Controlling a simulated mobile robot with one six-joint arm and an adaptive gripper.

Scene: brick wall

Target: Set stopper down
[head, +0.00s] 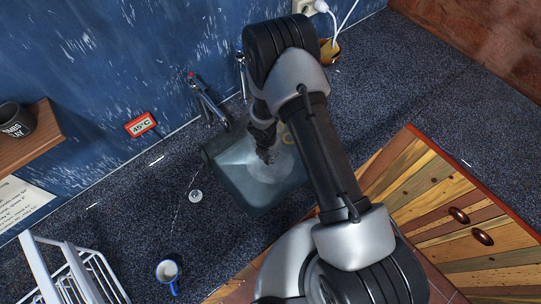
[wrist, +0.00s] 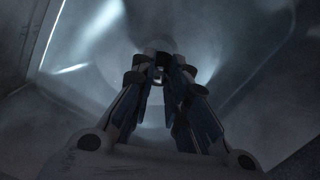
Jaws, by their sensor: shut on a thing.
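My gripper (head: 266,154) reaches down inside the grey sink basin (head: 235,188). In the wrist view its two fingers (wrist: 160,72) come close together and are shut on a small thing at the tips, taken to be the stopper. That thing is mostly hidden by the dark fingertips and the dim light, so its shape is unclear. A pale round area shows beyond the fingertips. In the head view a whitish haze or round form surrounds the fingers. A small pale round disc (head: 195,196) lies on the counter left of the sink, near a thin light line like a chain.
A tap (head: 208,101) stands behind the sink. A blue-handled mug (head: 168,272) and a white rack (head: 72,276) are at the front left. A red temperature display (head: 140,124) is by the wall. Sink walls stand close around my gripper.

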